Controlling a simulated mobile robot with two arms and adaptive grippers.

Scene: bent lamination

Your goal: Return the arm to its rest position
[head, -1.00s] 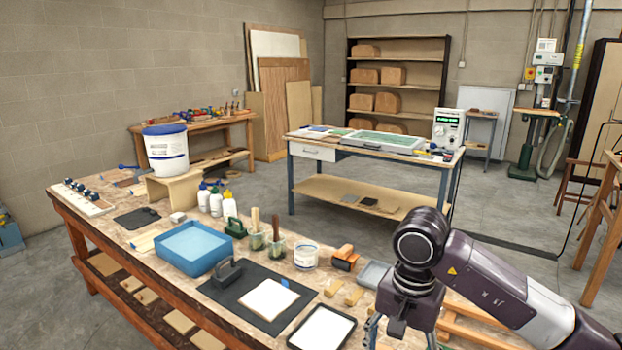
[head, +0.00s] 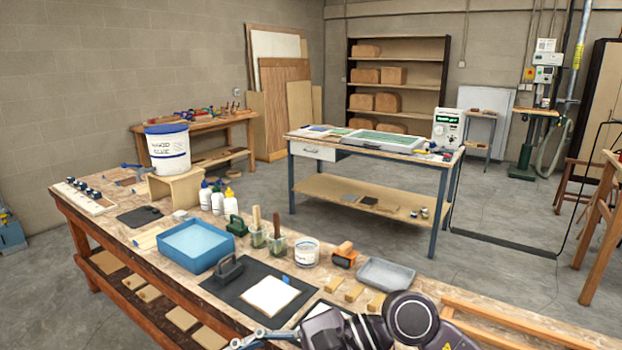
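My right arm (head: 405,320) comes in from the lower right and lies low along the bottom edge of the head view. Its gripper (head: 262,337) points left over the front of the workbench (head: 155,257). The fingers are partly cut off by the frame, so I cannot tell whether they are open or shut. I see nothing held in the visible part. My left arm and gripper are not in view.
On the bench are a black mat (head: 228,290) with a white sheet (head: 270,296), a blue tray (head: 196,246), a grey tray (head: 386,274), several bottles, a white tub (head: 306,251) and a glue bucket (head: 168,150). The floor between the tables is clear.

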